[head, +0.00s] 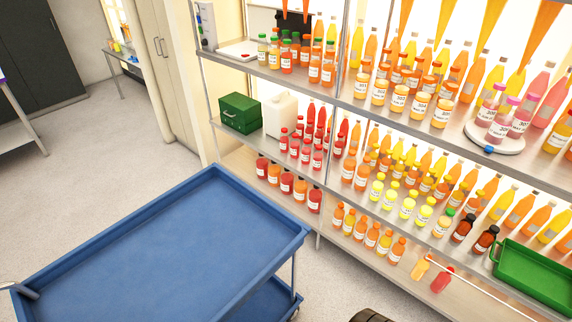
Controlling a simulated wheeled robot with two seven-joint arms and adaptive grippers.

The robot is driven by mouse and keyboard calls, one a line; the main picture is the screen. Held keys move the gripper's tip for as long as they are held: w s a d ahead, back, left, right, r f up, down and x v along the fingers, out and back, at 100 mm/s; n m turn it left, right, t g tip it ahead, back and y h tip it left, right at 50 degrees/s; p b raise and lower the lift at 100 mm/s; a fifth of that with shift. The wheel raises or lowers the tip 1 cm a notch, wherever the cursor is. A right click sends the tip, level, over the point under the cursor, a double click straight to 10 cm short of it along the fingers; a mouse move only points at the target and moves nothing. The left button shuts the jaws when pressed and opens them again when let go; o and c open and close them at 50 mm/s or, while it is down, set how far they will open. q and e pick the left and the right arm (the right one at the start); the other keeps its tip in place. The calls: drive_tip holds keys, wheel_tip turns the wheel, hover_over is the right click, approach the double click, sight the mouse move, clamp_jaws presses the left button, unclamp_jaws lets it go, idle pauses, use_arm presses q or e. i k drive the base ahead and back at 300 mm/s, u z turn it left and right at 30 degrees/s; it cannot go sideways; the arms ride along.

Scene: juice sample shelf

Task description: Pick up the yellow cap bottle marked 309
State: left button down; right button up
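A row of small yellow cap bottles (408,207) with pale yellow juice and white labels stands upright at the front of the middle shelf. Their label numbers are too small to read, so I cannot tell which one is marked 309. The last bottle at the right end of this row (443,224) has a green cap. Other yellow-topped bottles stand farther back, partly hidden by those in front. Neither my left nor my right gripper can be made out in the head view.
A blue cart (160,240) with an empty top stands left of the shelf. A green tray (535,275) is at the right. A round white stand (493,140) holds pink bottles. Two bottles lie tipped low down (442,280). Grey floor lies open at far left.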

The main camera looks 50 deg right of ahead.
sight(424, 213)
drive_tip(key=z, duration=4.2)
